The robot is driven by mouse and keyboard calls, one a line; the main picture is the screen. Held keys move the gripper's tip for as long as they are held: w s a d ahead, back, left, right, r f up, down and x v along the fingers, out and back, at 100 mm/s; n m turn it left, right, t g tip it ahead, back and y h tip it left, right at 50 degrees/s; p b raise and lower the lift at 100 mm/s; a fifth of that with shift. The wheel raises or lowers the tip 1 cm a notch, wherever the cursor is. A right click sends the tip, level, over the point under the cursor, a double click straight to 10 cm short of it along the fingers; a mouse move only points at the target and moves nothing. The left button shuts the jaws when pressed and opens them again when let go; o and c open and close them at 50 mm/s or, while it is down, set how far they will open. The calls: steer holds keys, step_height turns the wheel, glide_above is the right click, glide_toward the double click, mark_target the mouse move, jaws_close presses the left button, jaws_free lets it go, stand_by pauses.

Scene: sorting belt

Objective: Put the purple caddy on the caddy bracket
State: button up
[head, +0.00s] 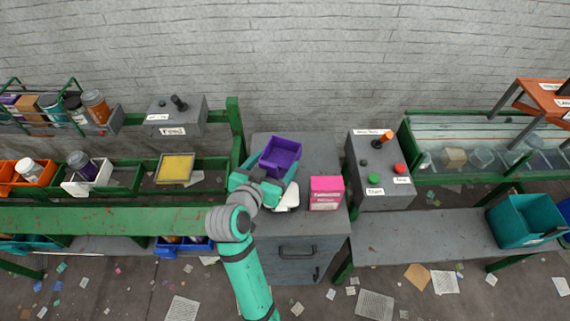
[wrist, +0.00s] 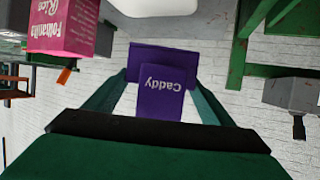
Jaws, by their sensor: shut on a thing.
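The purple caddy (head: 281,155) is an open box, held over the grey cabinet (head: 265,238) in the head view. In the wrist view the caddy (wrist: 160,90) shows its "Caddy" label upside down between the two teal fingers. My gripper (head: 268,183) is shut on the caddy, with a finger along each side; its fingers also show in the wrist view (wrist: 160,95). The caddy looks tilted in the head view. I cannot tell its height above the cabinet. I cannot make out a caddy bracket in either view.
A pink box (head: 326,193) stands on the cabinet to the right of my gripper, close by. A white object (head: 288,197) lies beside my gripper. A grey button box (head: 380,172) stands further right. A green post (head: 236,130) rises to the left.

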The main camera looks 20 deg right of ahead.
mark_target(283, 159)
steer(key=w+d+f, duration=0.1)
steer(key=f, duration=0.1)
steer(key=w+d+f, duration=0.1)
steer(key=w+f, duration=0.1)
steer(key=w+d+f, duration=0.1)
steer(key=w, duration=0.1)
steer(key=shift+d+f, duration=0.4)
steer(key=shift+w+d+f, duration=0.2)
steer(key=shift+w+f, duration=0.05)
steer(key=shift+f, duration=0.3)
step_height(283, 159, down, 3)
steer(key=shift+d+f, duration=0.1)
steer(key=shift+w, duration=0.1)
steer(key=shift+f, duration=0.1)
